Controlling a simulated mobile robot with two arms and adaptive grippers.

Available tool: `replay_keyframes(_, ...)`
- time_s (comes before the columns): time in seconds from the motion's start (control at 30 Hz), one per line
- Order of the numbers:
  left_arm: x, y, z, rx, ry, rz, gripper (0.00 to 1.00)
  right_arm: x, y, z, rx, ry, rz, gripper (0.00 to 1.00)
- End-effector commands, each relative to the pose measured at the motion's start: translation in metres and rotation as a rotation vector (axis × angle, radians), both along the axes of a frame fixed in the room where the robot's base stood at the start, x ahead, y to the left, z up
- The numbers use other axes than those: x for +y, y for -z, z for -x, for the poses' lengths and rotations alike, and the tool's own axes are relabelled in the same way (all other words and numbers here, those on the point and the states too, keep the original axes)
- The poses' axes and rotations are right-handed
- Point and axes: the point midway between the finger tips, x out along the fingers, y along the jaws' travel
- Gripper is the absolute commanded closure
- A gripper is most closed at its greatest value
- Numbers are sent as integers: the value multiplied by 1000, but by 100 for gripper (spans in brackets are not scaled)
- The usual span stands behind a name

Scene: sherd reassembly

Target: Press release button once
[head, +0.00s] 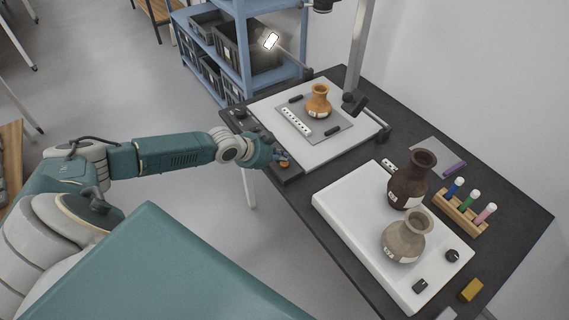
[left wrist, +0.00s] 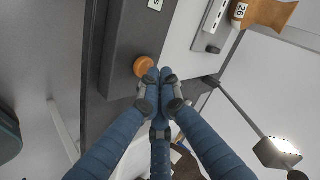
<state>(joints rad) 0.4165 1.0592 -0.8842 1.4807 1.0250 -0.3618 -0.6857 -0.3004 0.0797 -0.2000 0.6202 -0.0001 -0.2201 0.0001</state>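The release button is a round orange cap (head: 285,164) on a dark control strip (head: 288,173) at the front left edge of the dark table. It also shows in the left wrist view (left wrist: 144,67). My left gripper (head: 277,158) reaches in from the left and is right at the button. In the left wrist view its blue fingers (left wrist: 159,77) are drawn together with nothing between them. The fingertips are beside the button's lower right edge; I cannot tell whether they touch it. My right gripper is not in view.
An orange vase (head: 318,103) stands on a white board (head: 335,146) behind the button. A white tray (head: 345,232) holds a dark brown vase (head: 410,180) and a grey-beige vase (head: 404,238). A wooden rack (head: 462,214) holds coloured tubes. A blue shelf (head: 243,52) stands behind.

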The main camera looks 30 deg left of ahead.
Motion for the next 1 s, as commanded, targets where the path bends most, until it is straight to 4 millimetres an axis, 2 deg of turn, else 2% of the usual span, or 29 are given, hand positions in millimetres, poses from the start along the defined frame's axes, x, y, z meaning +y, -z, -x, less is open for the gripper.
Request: replay_keyframes(1.0,0,9,0,0,0,0,100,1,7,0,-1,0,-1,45)
